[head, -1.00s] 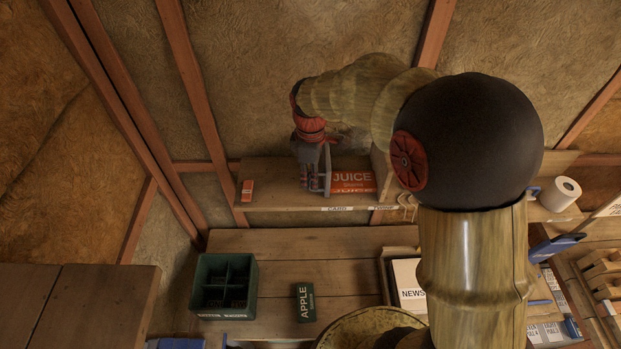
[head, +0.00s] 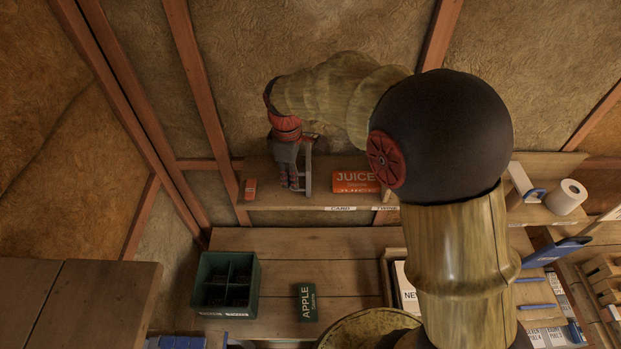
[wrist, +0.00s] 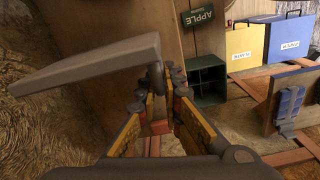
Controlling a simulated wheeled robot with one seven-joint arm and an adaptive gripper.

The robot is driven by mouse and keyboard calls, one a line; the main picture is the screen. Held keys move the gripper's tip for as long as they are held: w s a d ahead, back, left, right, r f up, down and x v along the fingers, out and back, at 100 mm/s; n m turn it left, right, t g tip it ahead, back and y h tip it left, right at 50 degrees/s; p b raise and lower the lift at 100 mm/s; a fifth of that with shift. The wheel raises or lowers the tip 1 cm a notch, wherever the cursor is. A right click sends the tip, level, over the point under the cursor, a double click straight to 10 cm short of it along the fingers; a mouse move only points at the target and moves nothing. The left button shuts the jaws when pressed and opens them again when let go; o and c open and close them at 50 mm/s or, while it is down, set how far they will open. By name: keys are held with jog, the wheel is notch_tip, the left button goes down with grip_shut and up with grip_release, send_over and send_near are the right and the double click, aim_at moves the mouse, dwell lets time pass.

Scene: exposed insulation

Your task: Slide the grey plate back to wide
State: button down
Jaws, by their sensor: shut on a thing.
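The grey plate (head: 309,168) stands upright on the wooden wall shelf, left of the orange JUICE box (head: 356,182), with a clear gap between them. My gripper (head: 291,184) reaches down to the shelf at the plate's left side and is shut on part of it. In the wrist view the grey plate (wrist: 85,72) shows as a long bar leading to my gripper (wrist: 165,88), whose fingers close around its end. The exact contact is partly hidden by the fingers.
A small orange box (head: 250,188) stands on the shelf (head: 270,202) left of my gripper, with little space between. The shelf edge carries a CANDY label (head: 341,208). Below are a green divided crate (head: 255,300) and a green APPLE box (head: 305,302).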

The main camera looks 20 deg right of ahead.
jog(key=a, duration=0.2)
jog(key=w+a, duration=0.1)
jog(key=a, duration=0.1)
jog(key=w+a, duration=0.1)
jog(key=a, duration=0.1)
jog(key=c, duration=2)
grip_release()
jog(key=shift+a, duration=0.1)
jog(key=shift+c, duration=0.2)
jog(key=shift+o, duration=0.6)
jog(key=shift+a, duration=0.25)
jog(key=shift+d, duration=0.1)
jog(key=shift+d, duration=0.15)
jog(key=shift+r, duration=0.2)
notch_tip(320, 180, up, 12)
jog(key=shift+f, duration=0.15)
jog(key=shift+f, duration=0.1)
